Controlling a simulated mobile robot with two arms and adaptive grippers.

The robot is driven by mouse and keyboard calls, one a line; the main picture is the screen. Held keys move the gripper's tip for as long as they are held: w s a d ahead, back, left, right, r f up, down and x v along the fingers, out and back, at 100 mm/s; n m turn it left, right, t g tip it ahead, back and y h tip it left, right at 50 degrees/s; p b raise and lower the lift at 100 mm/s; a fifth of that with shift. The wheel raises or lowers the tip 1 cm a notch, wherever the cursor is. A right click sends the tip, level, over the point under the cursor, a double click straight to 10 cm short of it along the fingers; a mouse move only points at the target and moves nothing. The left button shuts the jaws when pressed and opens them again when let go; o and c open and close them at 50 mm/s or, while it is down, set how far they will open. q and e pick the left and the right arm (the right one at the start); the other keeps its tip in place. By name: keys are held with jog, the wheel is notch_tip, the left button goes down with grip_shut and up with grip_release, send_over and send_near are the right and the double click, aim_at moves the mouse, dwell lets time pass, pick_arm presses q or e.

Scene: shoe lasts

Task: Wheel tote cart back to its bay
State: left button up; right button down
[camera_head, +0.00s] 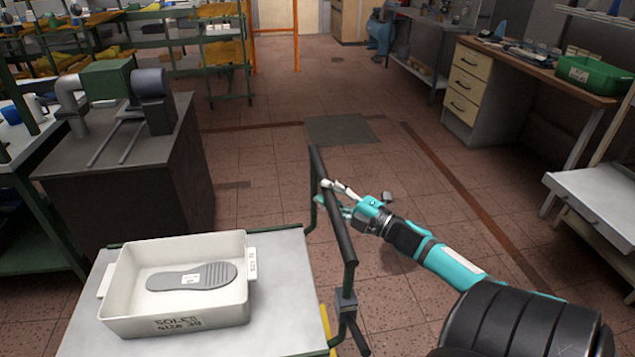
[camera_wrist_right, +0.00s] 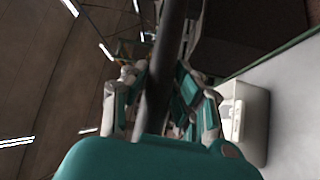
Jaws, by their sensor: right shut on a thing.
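The tote cart (camera_head: 285,258) has a light grey top and a green frame, and stands in the lower left of the head view. Its upright push handle (camera_head: 339,222) is a dark bar at the cart's right end. My right gripper (camera_head: 327,193) is shut on this handle bar; in the right wrist view the bar (camera_wrist_right: 163,75) runs between the fingers. A white tote (camera_head: 120,290) marked "SOLES SIZE 39" rests on the cart top. A grey shoe sole (camera_head: 170,281) lies in it. The tote also shows at the right of the wrist view (camera_wrist_right: 250,125). My left gripper is out of view.
A dark machine bench (camera_head: 120,185) stands just beyond the cart on the left. A dark grey mat (camera_head: 340,129) lies on open tiled floor ahead. A drawer workbench (camera_head: 480,95) and a light table (camera_head: 600,205) line the right. Green racks (camera_head: 225,75) stand at the back left.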

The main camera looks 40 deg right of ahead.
jog(key=shift+d, duration=0.35)
jog(key=c, duration=1.3)
grip_release()
jog(key=shift+s+d, duration=0.2)
jog(key=shift+o, duration=1.3)
jog(key=shift+s+d, duration=0.25)
jog(key=shift+s, duration=0.05)
jog(key=v, duration=1.1)
jog(key=shift+s+a, duration=0.15)
jog(key=shift+s, duration=0.3)
jog(key=shift+f, duration=0.15)
